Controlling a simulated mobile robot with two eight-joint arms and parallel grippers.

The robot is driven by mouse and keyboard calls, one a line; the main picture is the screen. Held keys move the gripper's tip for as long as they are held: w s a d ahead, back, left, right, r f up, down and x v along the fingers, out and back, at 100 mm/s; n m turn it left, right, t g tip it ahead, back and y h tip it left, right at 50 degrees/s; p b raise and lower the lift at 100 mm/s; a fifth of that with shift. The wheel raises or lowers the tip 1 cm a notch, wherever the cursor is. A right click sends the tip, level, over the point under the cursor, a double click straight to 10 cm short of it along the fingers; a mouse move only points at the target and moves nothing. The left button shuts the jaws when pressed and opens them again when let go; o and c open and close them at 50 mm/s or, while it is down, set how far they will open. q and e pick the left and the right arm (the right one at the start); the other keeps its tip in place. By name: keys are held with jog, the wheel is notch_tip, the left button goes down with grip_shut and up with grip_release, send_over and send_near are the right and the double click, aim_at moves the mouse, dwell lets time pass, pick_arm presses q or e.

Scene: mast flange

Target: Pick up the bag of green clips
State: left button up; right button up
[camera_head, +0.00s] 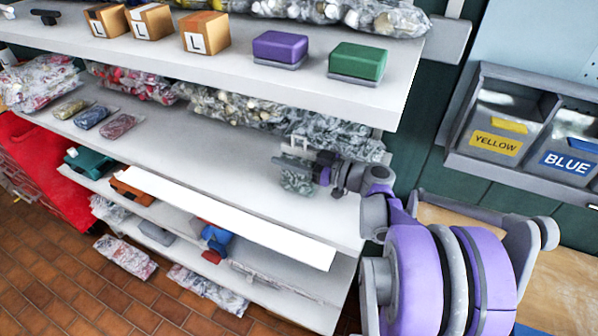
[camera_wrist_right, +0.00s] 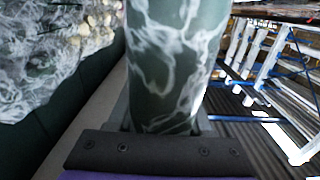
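The bag of green clips (camera_head: 297,183) is a clear, glossy bag with dark green-grey contents, at the right part of the middle shelf. My right gripper (camera_head: 300,168) reaches in from the right and has its fingers on either side of the bag. In the right wrist view the bag (camera_wrist_right: 175,60) fills the space between the fingers, close to the palm, so the gripper looks shut on it. Whether the bag touches the shelf is hard to tell. My left gripper is not in view.
More bags (camera_head: 335,135) are piled behind on the middle shelf (camera_head: 225,155). The upper shelf (camera_head: 290,78) with a purple box (camera_head: 280,46) and a green box (camera_head: 357,60) overhangs. Labelled bins (camera_head: 497,125) hang at the right.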

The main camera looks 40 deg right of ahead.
grip_shut()
